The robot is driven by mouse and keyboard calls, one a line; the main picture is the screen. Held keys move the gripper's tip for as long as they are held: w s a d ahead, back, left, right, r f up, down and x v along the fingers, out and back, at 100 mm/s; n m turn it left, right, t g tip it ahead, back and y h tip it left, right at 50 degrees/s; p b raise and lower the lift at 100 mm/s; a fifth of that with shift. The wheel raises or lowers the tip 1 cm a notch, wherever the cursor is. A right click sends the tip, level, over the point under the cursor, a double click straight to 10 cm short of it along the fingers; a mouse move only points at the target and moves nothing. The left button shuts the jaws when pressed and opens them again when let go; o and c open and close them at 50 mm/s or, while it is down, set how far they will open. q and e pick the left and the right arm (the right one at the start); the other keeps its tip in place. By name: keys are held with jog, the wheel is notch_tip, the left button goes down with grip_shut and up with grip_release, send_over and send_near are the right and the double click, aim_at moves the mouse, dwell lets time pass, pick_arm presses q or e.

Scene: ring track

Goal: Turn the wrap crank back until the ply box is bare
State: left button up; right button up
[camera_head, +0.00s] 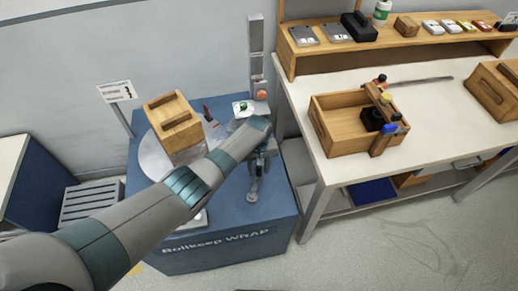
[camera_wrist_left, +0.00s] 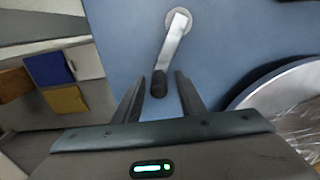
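The wooden ply box (camera_head: 172,115) stands on the round turntable (camera_head: 152,160) on top of the blue wrap machine (camera_head: 225,235). Its lower part looks greyish, as if under clear film; crinkled film (camera_wrist_left: 302,128) shows at the right edge in the left wrist view. The wrap crank (camera_head: 254,184) is a silver arm, also in the left wrist view (camera_wrist_left: 173,43), with a black knob (camera_wrist_left: 159,84) at its near end. My left gripper (camera_head: 262,155) is open, its fingers (camera_wrist_left: 158,90) on either side of the knob, with gaps visible. My right gripper is out of view.
A post with an orange button (camera_head: 262,95) stands behind the machine. To the right, a white table (camera_head: 345,175) holds an open wooden tray (camera_head: 325,145) with tools. A sign (camera_head: 115,91) stands at left. The machine's top around the crank is clear.

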pick_arm(q)
jog(key=shift+r, duration=0.45)
notch_tip(320, 180, up, 16)
jog(key=shift+f+b, duration=0.15)
jog(key=shift+b, duration=0.15)
jog(key=shift+s+f, duration=0.1)
